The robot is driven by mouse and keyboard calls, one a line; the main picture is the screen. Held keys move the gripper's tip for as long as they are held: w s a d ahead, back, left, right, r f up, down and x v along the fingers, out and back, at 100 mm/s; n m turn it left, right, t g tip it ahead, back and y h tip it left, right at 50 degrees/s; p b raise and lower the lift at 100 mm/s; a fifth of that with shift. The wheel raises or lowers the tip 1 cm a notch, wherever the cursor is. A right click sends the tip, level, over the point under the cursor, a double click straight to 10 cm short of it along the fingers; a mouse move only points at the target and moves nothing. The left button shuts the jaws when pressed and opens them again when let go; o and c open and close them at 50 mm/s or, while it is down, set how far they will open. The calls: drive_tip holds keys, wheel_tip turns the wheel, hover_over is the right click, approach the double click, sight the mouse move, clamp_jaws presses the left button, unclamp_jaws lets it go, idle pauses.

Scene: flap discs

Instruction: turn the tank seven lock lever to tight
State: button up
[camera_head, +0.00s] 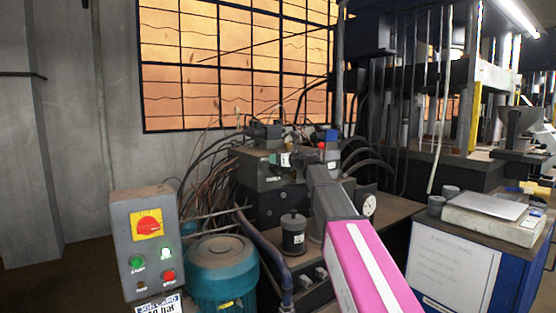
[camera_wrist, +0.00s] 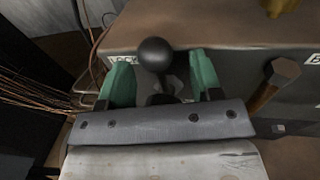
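A lever with a round black ball knob (camera_wrist: 155,54) stands up in front of the machine face in the wrist view. A label reading "LOCK" (camera_wrist: 123,58) is on the face just left of it, partly covered by my gripper. My gripper (camera_wrist: 162,78) has two green fingers, spread apart, one on each side of the lever. Gaps show between the fingers and the knob. The lever's lower part is partly hidden behind my gripper's grey body. No marking for tight or for tank seven is readable. In the head view my arm reaches to the dark machine block (camera_head: 262,168), hiding the lever.
A brown handle (camera_wrist: 274,84) juts from the same face to the right in the wrist view. Cables (camera_wrist: 40,92) hang at the left. In the head view, a control box (camera_head: 146,240), a teal motor (camera_head: 222,268) and a black canister (camera_head: 293,236) stand near my arm.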

drive_tip(key=v, duration=1.1)
idle(0.4)
